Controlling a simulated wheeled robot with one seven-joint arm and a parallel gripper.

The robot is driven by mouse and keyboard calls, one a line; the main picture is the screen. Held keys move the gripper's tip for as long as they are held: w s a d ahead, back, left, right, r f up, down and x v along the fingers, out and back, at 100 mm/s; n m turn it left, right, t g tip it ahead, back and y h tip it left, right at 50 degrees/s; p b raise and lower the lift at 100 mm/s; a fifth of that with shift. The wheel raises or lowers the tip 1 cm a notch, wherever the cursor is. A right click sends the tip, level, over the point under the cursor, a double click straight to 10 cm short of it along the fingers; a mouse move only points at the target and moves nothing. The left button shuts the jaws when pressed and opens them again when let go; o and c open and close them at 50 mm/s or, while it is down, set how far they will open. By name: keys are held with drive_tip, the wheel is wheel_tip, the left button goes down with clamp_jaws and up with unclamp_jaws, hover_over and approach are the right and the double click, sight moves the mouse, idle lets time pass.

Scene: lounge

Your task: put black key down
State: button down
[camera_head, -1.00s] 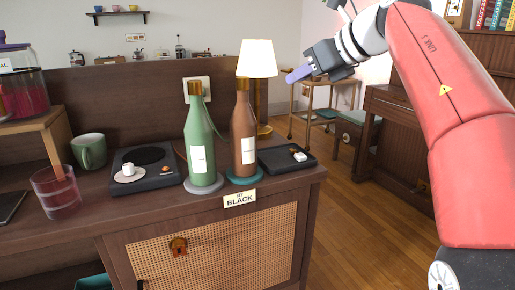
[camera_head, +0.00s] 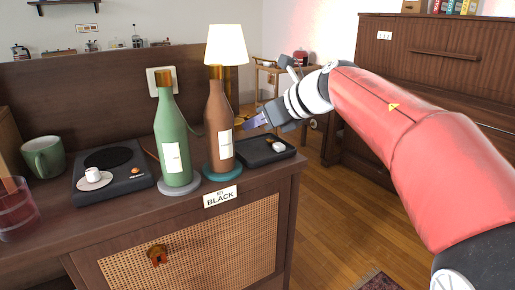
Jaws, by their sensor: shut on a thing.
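A label reading "BLACK" (camera_head: 220,196) is on the cabinet's front edge.
The brown bottle (camera_head: 219,135) and green bottle (camera_head: 173,140) stand on round coasters left of the tray. A lamp (camera_head: 227,48) stands behind them. A black hotplate (camera_head: 112,170) with a small cup, a green mug (camera_head: 43,157) and a glass are further left.

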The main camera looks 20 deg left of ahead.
sight(247, 151)
drive_tip(key=shift+f+b, duration=0.5)
drive_tip(key=shift+f, duration=2.7)
drive_tip(key=shift+f, duration=0.1)
